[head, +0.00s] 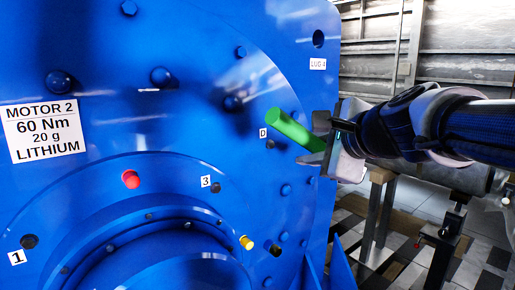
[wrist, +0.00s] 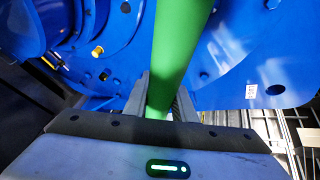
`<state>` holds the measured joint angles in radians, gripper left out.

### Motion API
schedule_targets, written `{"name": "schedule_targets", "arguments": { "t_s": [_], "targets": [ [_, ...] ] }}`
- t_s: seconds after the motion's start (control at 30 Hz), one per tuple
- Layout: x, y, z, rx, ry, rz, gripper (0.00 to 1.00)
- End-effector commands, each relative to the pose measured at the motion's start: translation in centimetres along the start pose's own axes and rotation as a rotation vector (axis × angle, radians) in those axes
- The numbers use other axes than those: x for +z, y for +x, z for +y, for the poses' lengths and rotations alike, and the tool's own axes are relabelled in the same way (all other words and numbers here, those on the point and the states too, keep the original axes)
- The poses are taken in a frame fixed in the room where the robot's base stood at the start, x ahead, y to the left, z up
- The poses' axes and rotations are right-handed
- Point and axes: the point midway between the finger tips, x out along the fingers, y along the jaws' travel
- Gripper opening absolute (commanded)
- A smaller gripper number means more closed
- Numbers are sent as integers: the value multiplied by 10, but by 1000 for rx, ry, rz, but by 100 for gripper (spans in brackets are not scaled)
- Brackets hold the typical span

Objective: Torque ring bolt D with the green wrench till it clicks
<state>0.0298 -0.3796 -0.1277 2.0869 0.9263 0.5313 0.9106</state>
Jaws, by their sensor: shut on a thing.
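The green wrench (head: 292,130) shows as a thick green bar, slanting up and left from my gripper (head: 329,145) in the head view. In the wrist view the green wrench (wrist: 180,50) rises from between the two fingers of my gripper (wrist: 163,98), which are shut on it. The label D (head: 263,133) is on the blue motor face (head: 215,130), with a dark bolt or hole (head: 270,144) just beside it. The wrench's free end appears just above the label. I cannot tell whether the wrench touches any bolt; its working end is not clear.
A red cap (head: 131,180) and a yellow plug (head: 246,242) stick out of the motor face. Labels 1 (head: 17,257) and 3 (head: 206,181) mark other spots. A motor sign (head: 45,128) is at left. A metal stand (head: 378,215) is behind my arm.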

Motion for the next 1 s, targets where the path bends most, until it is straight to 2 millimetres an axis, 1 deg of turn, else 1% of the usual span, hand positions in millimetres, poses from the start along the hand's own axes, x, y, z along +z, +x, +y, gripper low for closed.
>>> {"name": "schedule_targets", "arguments": {
  "t_s": [0.03,0.1,0.7,0.83,1.0],
  "targets": [
    [-2,-7,0,-6,-1,0,0],
    [-6,-15,2,-6,-2,1,0],
    [-37,-78,18,-5,-2,0,0],
    [-40,-84,19,-5,-2,0,0],
    [-40,-85,20,-3,-2,0,0]
  ]
}}
